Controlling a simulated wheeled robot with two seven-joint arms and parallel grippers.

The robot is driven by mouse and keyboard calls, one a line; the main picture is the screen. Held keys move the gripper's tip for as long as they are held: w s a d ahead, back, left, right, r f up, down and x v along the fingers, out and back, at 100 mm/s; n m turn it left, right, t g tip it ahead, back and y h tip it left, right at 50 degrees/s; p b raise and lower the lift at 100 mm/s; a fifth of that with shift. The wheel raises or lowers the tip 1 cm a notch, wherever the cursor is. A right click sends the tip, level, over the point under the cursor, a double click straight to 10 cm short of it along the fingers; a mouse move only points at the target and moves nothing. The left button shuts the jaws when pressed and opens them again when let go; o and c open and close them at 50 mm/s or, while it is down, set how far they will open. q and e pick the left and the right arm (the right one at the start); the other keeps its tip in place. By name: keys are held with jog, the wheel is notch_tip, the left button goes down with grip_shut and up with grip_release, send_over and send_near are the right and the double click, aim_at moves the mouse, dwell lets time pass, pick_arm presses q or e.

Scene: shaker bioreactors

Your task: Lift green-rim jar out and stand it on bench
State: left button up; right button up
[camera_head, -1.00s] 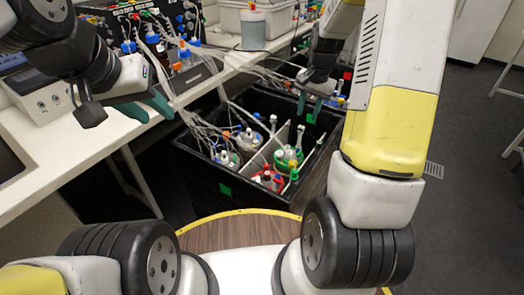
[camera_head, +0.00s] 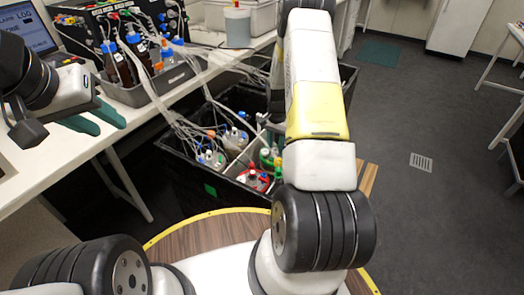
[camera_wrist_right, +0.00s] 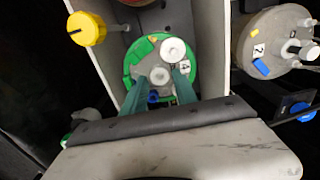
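The green-rim jar (camera_head: 267,158) stands in a compartment of the black crate (camera_head: 190,170), partly hidden by my right arm in the head view. In the right wrist view the green-rim jar (camera_wrist_right: 135,62) shows its grey lid from above, with white ports, a number tag and a blue fitting. My right gripper (camera_wrist_right: 160,74) is open over the lid, its two green fingers either side of the central port. I cannot tell whether they touch it. In the head view my right gripper is mostly hidden behind its arm. My left gripper (camera_head: 104,122) is open and empty above the bench (camera_head: 55,155).
A red-rim jar (camera_head: 254,181) and several other jars with tubing stand close by in the crate. Light divider walls (camera_wrist_right: 215,45) flank the green-rim jar. A rack of bottles (camera_head: 150,88) stands on the bench. The bench's front left part is clear.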

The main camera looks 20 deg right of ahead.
jog(key=shift+f, duration=0.8)
grip_shut()
jog(key=shift+r, duration=0.1)
dwell(0.7)
